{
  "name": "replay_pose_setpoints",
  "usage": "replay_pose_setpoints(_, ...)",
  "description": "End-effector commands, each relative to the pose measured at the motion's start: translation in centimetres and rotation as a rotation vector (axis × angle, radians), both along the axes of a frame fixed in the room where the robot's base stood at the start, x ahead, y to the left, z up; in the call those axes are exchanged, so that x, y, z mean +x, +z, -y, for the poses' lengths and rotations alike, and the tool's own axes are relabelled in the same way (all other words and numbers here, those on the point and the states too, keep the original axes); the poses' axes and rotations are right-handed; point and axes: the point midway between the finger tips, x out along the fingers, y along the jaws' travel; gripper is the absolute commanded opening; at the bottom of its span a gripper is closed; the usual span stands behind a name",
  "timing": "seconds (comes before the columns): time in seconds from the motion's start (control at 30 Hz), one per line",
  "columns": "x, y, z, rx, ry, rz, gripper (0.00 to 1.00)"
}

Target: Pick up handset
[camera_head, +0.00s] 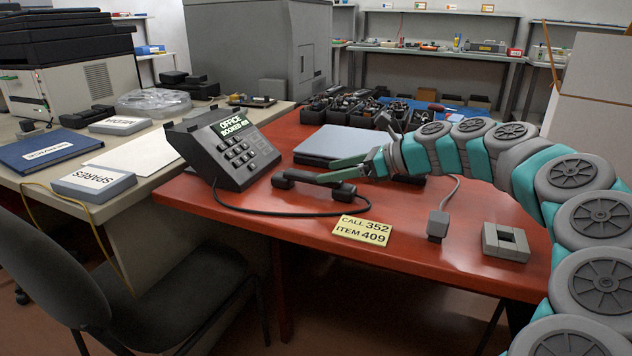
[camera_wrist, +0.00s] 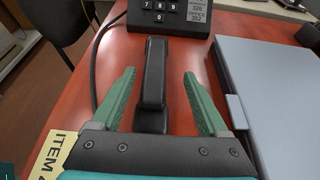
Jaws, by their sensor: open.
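The handset (camera_head: 312,182) is a dark grey bar lying on the red table, in front of the desk phone (camera_head: 228,148). The phone has a keypad and a lit screen reading "OFFICE". My gripper (camera_head: 340,170) comes from the right, low over the table, with its green fingers at the handset. In the wrist view the handset (camera_wrist: 154,75) runs lengthwise between the two open fingers of my gripper (camera_wrist: 158,80), with space on both sides. Its near end is partly hidden by the gripper body. I cannot tell whether the fingers touch the table.
A closed grey laptop-like slab (camera_head: 340,144) lies just behind my gripper; it stands to the right in the wrist view (camera_wrist: 270,85). A yellow note (camera_head: 362,231) lies at the front edge. A dark cord curves in front of the handset. A grey block (camera_head: 506,243) sits at right.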

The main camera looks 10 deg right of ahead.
Motion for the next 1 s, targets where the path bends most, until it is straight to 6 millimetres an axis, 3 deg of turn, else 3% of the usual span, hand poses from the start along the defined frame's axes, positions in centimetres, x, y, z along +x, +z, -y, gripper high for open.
replay_pose_setpoints(0.4,1.9,-1.7,-4.1,-0.001,0.006,-0.001,0.78)
replay_pose_setpoints(0.7,2.5,-2.0,-4.6,-0.001,0.001,0.001,0.78)
replay_pose_setpoints(1.0,2.5,-2.0,-4.5,-0.001,0.001,0.001,0.44)
